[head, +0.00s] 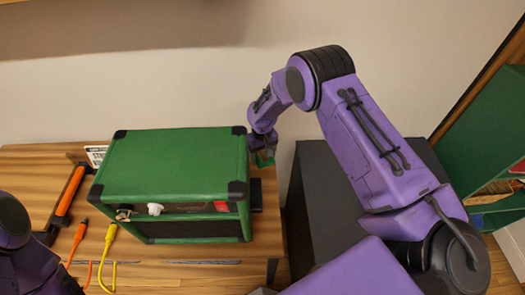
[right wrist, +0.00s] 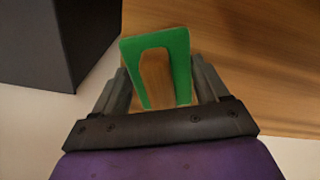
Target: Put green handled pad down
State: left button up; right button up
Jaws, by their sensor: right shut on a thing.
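The green handled pad (right wrist: 181,68) is a green plate with a brown wooden handle, seen close in the right wrist view. My right gripper (right wrist: 158,88) is shut on it, with a grey finger on each side. In the head view a small green bit of the pad (head: 265,160) shows under my right gripper (head: 263,153), just right of the green amp's back right corner. The wooden table top is below it; whether the pad touches the wood I cannot tell. My left arm shows at the lower left edge, but its gripper is out of view.
The green amp (head: 172,165) with black corners stands on the wooden table (head: 200,275), close left of the right gripper. A dark box (head: 325,200) stands right of the table. Orange and yellow cables (head: 108,245) lie at the left. A green shelf (head: 490,150) is far right.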

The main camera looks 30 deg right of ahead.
jog(key=shift+w+f, duration=0.1)
jog(key=shift+f, duration=0.05)
jog(key=shift+f, duration=0.15)
jog(key=o, duration=0.9)
jog(key=shift+o, duration=0.2)
jog(key=shift+r, duration=0.65)
notch_tip(320, 180, up, 11)
jog(key=b, duration=0.2)
jog(key=shift+r, duration=0.2)
